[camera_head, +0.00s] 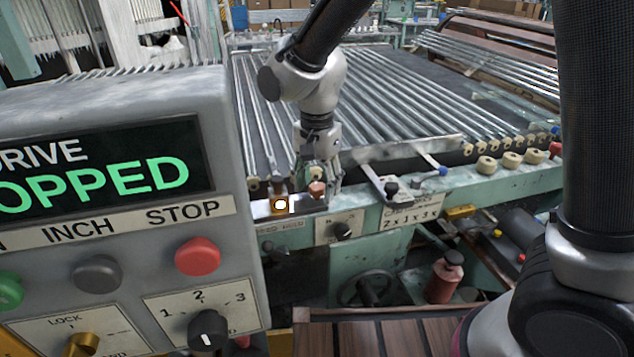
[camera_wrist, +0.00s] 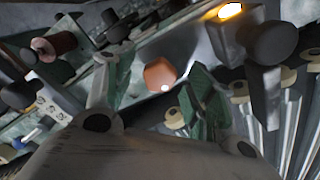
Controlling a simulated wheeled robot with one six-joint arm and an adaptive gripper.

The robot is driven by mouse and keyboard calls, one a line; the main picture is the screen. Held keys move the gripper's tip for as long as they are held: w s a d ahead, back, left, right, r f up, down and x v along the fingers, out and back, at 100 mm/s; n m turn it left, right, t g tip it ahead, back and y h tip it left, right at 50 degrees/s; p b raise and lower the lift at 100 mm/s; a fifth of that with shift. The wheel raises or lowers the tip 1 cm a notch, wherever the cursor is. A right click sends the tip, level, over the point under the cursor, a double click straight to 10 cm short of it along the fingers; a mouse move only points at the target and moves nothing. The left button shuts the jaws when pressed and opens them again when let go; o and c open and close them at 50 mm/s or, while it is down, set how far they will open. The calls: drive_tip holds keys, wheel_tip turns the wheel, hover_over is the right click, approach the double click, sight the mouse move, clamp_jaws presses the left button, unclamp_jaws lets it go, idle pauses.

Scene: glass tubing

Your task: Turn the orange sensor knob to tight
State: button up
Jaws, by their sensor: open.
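The orange sensor knob (camera_head: 317,188) sits on the machine's front rail, just below my gripper (camera_head: 321,174) in the head view. In the wrist view the orange knob (camera_wrist: 160,75) shows as a small faceted cap between the two green-padded fingers of my gripper (camera_wrist: 157,78). The fingers are spread, with a visible gap on both sides of the knob. Neither finger appears to touch it. How far the fingertips reach down beside it is hard to tell. I can make out no tight mark.
A lit amber lamp (camera_head: 280,204) stands just left of the knob. A clamp-like bracket (camera_head: 385,185) is to the right. Glass tubes (camera_head: 390,100) lie behind on the rollers. A control panel (camera_head: 130,190) reading STOPPED fills the left foreground. A red bottle (camera_head: 444,278) stands below.

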sight(317, 185)
wheel_tip(317, 185, up, 12)
idle(0.4)
